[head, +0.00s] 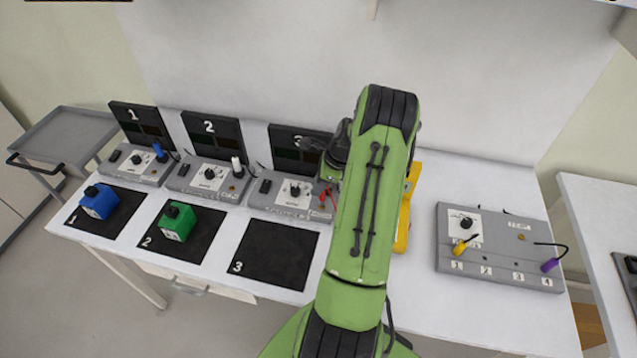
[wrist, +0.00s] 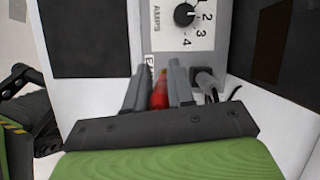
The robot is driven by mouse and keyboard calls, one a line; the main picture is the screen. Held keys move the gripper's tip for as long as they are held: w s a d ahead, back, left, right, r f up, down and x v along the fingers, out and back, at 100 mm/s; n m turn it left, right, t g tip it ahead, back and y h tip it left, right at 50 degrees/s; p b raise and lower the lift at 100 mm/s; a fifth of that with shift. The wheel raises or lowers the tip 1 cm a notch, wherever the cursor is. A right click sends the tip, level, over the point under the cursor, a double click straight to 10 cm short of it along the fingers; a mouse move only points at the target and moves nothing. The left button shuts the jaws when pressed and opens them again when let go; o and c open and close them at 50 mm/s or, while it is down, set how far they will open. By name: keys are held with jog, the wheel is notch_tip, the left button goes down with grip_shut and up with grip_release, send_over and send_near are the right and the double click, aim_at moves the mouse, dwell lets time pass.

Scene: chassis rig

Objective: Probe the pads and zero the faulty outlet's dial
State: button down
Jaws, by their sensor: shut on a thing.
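My gripper (wrist: 160,84) is shut on a red plug (wrist: 160,94) beside outlet unit 3 (head: 260,203). The red plug also shows in the head view (head: 330,191), partly behind my arm. I cannot tell whether its tip is seated in the unit. Unit 3's dial (wrist: 184,14) has an amps scale. Unit 1 (head: 120,172) holds a blue plug (head: 158,150) and unit 2 (head: 185,186) a white one (head: 236,166). Black pad 1 (head: 82,221) bears a blue block (head: 99,202), pad 2 (head: 165,246) a green block (head: 176,222). Pad 3 (head: 275,255) is bare.
A grey test panel (head: 490,273) at right has a dial (head: 465,223), a yellow plug (head: 461,248) and a purple plug (head: 549,265). A yellow object (head: 404,225) is partly behind my arm. Black display boards stand behind the units. A grey cart (head: 75,125) stands left.

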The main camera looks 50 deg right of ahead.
jog(key=shift+f, duration=0.4)
dwell(1.9)
notch_tip(320, 180, up, 7)
jog(key=p, duration=0.5)
jog(key=shift+p, duration=0.3)
dwell(0.8)
